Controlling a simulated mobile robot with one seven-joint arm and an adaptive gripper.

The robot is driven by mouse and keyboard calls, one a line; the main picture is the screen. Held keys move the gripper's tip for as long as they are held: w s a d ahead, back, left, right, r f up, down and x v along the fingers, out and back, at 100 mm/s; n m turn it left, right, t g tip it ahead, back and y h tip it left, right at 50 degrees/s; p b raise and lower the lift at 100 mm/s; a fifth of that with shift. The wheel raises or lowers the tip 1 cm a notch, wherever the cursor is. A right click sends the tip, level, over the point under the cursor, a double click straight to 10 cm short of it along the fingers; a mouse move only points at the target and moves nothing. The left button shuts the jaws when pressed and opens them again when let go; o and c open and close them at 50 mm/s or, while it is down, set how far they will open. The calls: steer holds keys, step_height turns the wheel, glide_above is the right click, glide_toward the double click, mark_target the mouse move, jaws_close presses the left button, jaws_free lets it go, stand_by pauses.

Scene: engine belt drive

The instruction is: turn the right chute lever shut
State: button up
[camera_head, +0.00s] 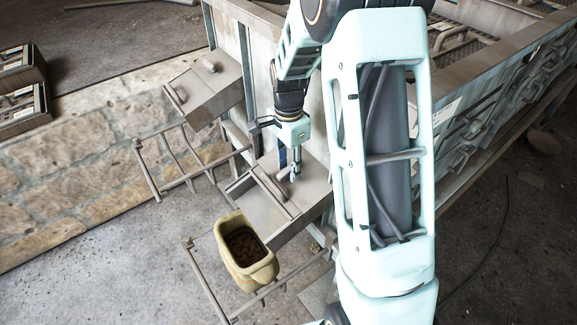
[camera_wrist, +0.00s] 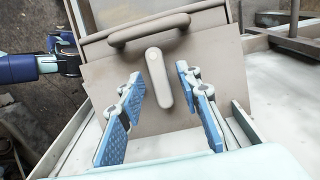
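The right chute (camera_head: 262,215) is a grey sloping box on the machine's side in the head view. Its lever (camera_wrist: 159,82) is a short grey bar with a round pivot on the chute's plate; in the wrist view it points down and slightly right. A grey handle bar (camera_wrist: 150,29) sits just beyond the lever. My gripper (camera_wrist: 160,112) is open, its blue-padded fingers on either side of the lever's lower end, with gaps on both sides. In the head view my gripper (camera_head: 292,172) is over the chute's upper part and partly hides the lever.
The left chute (camera_head: 205,90), with its own lever (camera_head: 209,66), is up and to the left. A yellowish bin (camera_head: 262,272) with brown contents sits on a rail rack (camera_head: 210,290) below the right chute. Open floor lies at lower left.

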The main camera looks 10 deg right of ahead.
jaws_close()
steer(key=shift+n, duration=0.4)
steer(key=shift+w+r+n+g+p, duration=0.1)
steer(key=shift+n+g+p, duration=0.3)
steer(key=shift+n+p, duration=0.45)
steer(key=n+h+p, duration=0.1)
steer(key=n, duration=0.2)
steer(key=shift+a+n+g, duration=0.1)
steer(key=shift+n+g, duration=0.2)
steer(key=shift+n, duration=0.05)
steer(key=n+h+p, duration=0.1)
steer(key=n, duration=0.4)
steer(key=shift+w+a+g+p, duration=0.1)
steer(key=shift+a+g+p, duration=0.05)
steer(key=shift+g+p, duration=0.15)
steer(key=n+h, duration=0.1)
steer(key=n, duration=0.2)
steer(key=n+h, duration=0.1)
steer(key=n, duration=0.2)
steer(key=shift+a+p, duration=0.1)
steer(key=shift+p, duration=0.25)
steer(key=shift+n, duration=0.3)
